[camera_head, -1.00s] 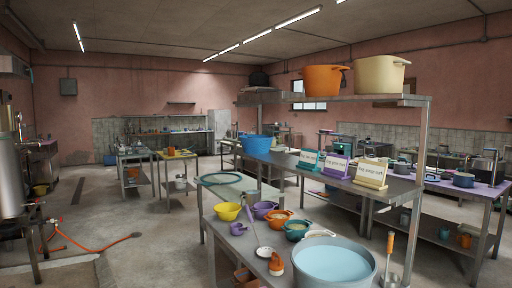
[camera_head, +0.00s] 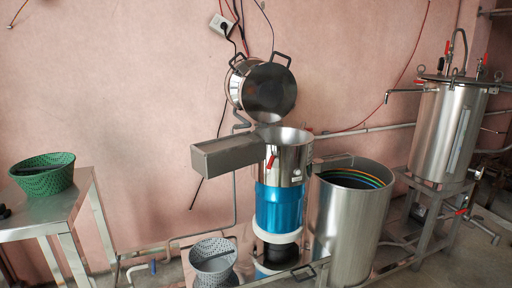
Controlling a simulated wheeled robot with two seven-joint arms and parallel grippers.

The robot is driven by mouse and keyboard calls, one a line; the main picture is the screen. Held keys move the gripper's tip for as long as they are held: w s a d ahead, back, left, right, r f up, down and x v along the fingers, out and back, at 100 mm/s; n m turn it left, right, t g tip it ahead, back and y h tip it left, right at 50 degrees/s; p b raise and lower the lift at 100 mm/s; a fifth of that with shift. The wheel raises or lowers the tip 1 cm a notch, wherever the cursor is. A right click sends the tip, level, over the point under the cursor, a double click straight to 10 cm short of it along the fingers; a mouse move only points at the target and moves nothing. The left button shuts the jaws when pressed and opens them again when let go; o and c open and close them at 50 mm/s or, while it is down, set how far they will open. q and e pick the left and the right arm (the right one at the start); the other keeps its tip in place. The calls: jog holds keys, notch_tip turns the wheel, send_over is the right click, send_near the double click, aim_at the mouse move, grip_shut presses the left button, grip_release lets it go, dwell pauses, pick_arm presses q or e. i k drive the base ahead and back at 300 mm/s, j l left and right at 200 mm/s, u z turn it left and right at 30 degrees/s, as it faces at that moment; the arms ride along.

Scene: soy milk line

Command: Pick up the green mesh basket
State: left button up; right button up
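The green mesh basket (camera_head: 44,174) stands upright on a small steel table (camera_head: 48,213) at the left of the head view. It is round, with a perforated wall and a wider rim. Something dark lies inside it, too small to make out.
A small dark object (camera_head: 4,211) lies at the table's left edge. A grinder with a blue body (camera_head: 282,207) stands mid-view, beside a grey perforated basket (camera_head: 213,262) low down. A large steel drum (camera_head: 345,225) and a steel boiler (camera_head: 449,130) stand to the right.

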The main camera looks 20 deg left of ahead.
aim_at(45, 175)
jog(key=u, duration=2.1)
